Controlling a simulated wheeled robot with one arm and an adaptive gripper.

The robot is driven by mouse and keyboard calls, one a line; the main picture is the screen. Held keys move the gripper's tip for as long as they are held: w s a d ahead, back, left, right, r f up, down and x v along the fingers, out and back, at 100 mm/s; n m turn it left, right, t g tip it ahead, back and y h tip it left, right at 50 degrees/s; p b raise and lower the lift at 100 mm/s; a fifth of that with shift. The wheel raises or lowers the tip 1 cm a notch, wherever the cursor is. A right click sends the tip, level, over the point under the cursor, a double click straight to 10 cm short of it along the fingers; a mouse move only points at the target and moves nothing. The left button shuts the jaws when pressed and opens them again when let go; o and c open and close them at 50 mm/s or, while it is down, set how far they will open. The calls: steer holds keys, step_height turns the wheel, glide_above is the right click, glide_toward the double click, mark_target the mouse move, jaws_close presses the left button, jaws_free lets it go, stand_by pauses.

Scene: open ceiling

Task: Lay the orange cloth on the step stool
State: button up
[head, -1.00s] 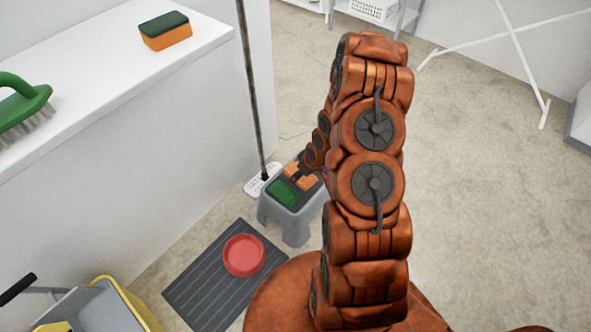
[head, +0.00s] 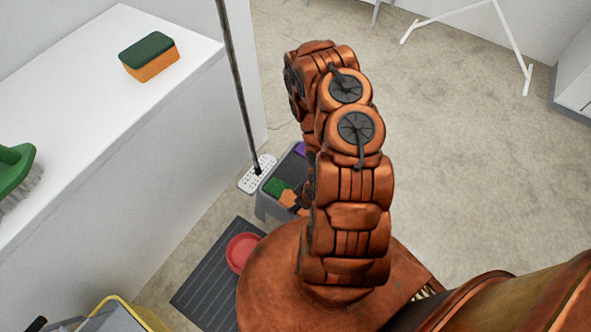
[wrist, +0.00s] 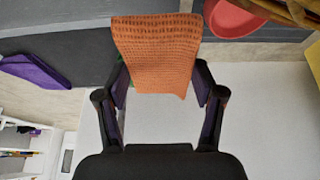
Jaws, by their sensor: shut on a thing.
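The orange cloth (head: 288,199) shows beside the green cloth (head: 277,186) in the head view, at the near side of the grey step stool (head: 266,207). In the wrist view my gripper (wrist: 159,70) is shut on the orange cloth (wrist: 155,50), which spreads flat across and beyond the fingertips. A purple cloth (head: 299,149) lies at the stool's far end; it also shows in the wrist view (wrist: 34,71). I cannot tell whether the orange cloth touches the stool top. My arm hides the stool's right side.
A red dish (head: 241,251) sits on a dark ribbed mat (head: 205,287) before the stool. A mop (head: 257,173) stands behind it on the left. A white ledge (head: 95,105) holds a sponge (head: 149,56) and green brush (head: 16,172).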

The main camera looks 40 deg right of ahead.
mark_target(296, 173)
steer(key=shift+w+d+f+b, duration=0.45)
steer(key=shift+w+b, duration=0.2)
steer(key=shift+b, duration=0.25)
steer(key=w+d+b, duration=0.1)
steer(key=b, duration=0.2)
steer(key=w+d+b, duration=0.2)
steer(key=b, duration=0.1)
steer(key=w+d+b, duration=0.1)
steer(key=w+b, duration=0.1)
steer(key=b, duration=0.1)
steer(key=shift+d+f+b, duration=0.15)
steer(key=shift+f+b, duration=0.1)
steer(key=shift+b, duration=0.1)
steer(key=w+b, duration=0.1)
steer(key=b, duration=0.3)
steer(key=d+b, duration=0.1)
steer(key=b, duration=0.2)
steer(key=shift+w+d+f+b, duration=0.1)
steer(key=shift+w+d+b, duration=0.1)
steer(key=shift+w+b, duration=0.2)
steer(key=shift+w+d, duration=0.7)
steer(key=shift+w, duration=0.2)
steer(key=shift+w+d, duration=0.65)
steer(key=shift+w, duration=0.2)
steer(key=shift+w+d, duration=0.2)
steer(key=shift+d, duration=0.1)
steer(key=shift+d, duration=0.1)
steer(key=shift+w+f+b, duration=0.1)
steer(key=shift+f+b, duration=1.05)
steer(key=shift+f, duration=0.65)
